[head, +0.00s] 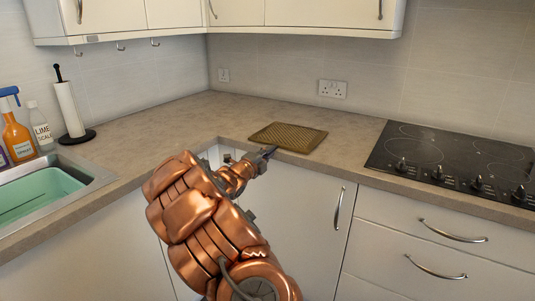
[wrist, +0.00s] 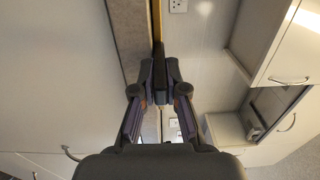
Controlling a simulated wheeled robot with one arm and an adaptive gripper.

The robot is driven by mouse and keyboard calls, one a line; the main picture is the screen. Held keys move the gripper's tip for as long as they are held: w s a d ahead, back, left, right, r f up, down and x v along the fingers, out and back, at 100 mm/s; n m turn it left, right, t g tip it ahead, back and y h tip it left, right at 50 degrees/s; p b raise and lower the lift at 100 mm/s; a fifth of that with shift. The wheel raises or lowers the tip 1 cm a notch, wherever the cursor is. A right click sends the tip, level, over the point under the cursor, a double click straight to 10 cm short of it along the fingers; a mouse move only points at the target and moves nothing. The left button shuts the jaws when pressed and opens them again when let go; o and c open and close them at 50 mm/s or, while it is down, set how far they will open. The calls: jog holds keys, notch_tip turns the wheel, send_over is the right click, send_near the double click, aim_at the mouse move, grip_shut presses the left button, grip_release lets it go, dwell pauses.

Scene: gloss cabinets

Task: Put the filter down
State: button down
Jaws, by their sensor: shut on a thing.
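The filter (head: 288,137) is a flat, brownish mesh panel with a rectangular outline. In the head view it lies level at the counter's back corner stretch, its near edge by the counter's front edge. My gripper (head: 265,153) is shut on its near left edge. In the wrist view the filter (wrist: 157,20) shows edge-on as a thin yellowish strip beyond my gripper (wrist: 160,82). A narrow gap seems to lie between it and the counter, but I cannot tell for sure whether they touch.
The beige counter (head: 180,120) is clear left of the filter. A black hob (head: 435,155) is to the right. A sink (head: 50,190), spray bottle (head: 16,130), lime scale bottle (head: 40,127) and paper roll holder (head: 70,108) stand left. Wall cabinets (head: 310,12) hang above.

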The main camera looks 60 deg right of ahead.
jog(key=c, duration=1.2)
grip_release()
jog(key=shift+a, duration=0.35)
jog(key=a, duration=1.1)
jog(key=shift+s+a, duration=0.15)
jog(key=shift+s, duration=0.1)
